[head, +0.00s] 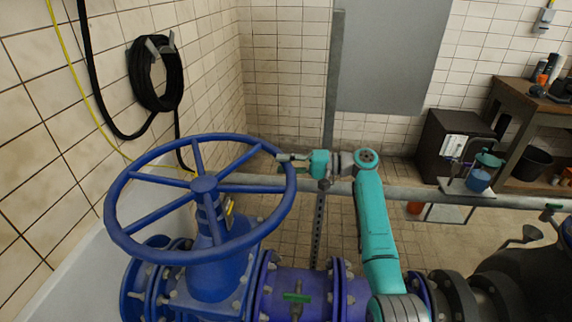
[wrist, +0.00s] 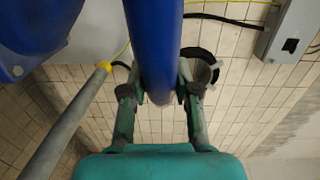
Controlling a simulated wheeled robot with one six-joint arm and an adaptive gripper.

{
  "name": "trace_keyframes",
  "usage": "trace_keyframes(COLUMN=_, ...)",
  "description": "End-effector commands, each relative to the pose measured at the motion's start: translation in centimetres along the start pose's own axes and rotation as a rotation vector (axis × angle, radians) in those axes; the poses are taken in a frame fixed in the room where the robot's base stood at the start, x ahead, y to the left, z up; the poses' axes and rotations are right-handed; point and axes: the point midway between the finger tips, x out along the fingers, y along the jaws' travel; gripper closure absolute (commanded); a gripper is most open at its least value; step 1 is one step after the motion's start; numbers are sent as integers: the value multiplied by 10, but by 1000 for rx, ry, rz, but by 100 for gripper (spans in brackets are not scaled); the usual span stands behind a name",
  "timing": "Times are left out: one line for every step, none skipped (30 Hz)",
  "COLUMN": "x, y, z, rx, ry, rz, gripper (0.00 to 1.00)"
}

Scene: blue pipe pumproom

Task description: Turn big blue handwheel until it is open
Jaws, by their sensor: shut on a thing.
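The big blue handwheel (head: 204,184) stands at the left of the head view, a spoked ring on top of a blue valve body (head: 212,270). My gripper (head: 284,164) reaches the right side of its rim from the right. In the wrist view, the blue rim (wrist: 155,45) runs down between the two fingers of my gripper (wrist: 161,92), one finger on each side. The fingers are shut on the rim. The far left of the wheel is out of the wrist view.
A grey horizontal pipe (head: 440,194) runs behind my arm. Blue flanged pipe (head: 300,290) continues right from the valve. A coiled black hose (head: 155,75) hangs on the left tiled wall. A wooden bench (head: 530,100) and dark cabinet (head: 445,145) stand at the right.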

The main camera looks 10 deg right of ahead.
Motion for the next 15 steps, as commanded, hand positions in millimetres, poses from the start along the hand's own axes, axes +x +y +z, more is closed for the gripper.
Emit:
trace_keyframes(x=1, y=-2, z=-2, rx=-3, ry=8, rz=-1, gripper=100)
trace_keyframes(x=1, y=-2, z=-2, rx=-3, ry=8, rz=-1, gripper=100)
trace_keyframes(x=1, y=-2, z=-2, rx=-3, ry=8, rz=-1, gripper=100)
trace_keyframes(x=1, y=-2, z=-2, rx=-3, ry=8, rz=-1, gripper=65)
trace_keyframes(x=1, y=-2, z=-2, rx=-3, ry=7, rz=0, gripper=58)
trace_keyframes(x=1, y=-2, z=-2, rx=-2, ry=7, rz=0, gripper=48)
trace_keyframes(x=1, y=-2, z=-2, rx=-2, ry=6, rz=0, gripper=44)
trace_keyframes(x=1, y=-2, z=-2, rx=-2, ry=6, rz=0, gripper=44)
trace_keyframes(x=1, y=-2, z=-2, rx=-2, ry=5, rz=0, gripper=44)
trace_keyframes(x=1, y=-2, z=-1, rx=-2, ry=5, rz=0, gripper=44)
trace_keyframes(x=1, y=-2, z=-1, rx=-1, ry=5, rz=0, gripper=44)
trace_keyframes(x=1, y=-1, z=-1, rx=-1, ry=4, rz=0, gripper=44)
trace_keyframes(x=1, y=-1, z=-1, rx=-1, ry=4, rz=0, gripper=44)
trace_keyframes(x=1, y=-1, z=-1, rx=-1, ry=4, rz=0, gripper=44)
trace_keyframes(x=0, y=-1, z=-1, rx=-1, ry=4, rz=0, gripper=44)
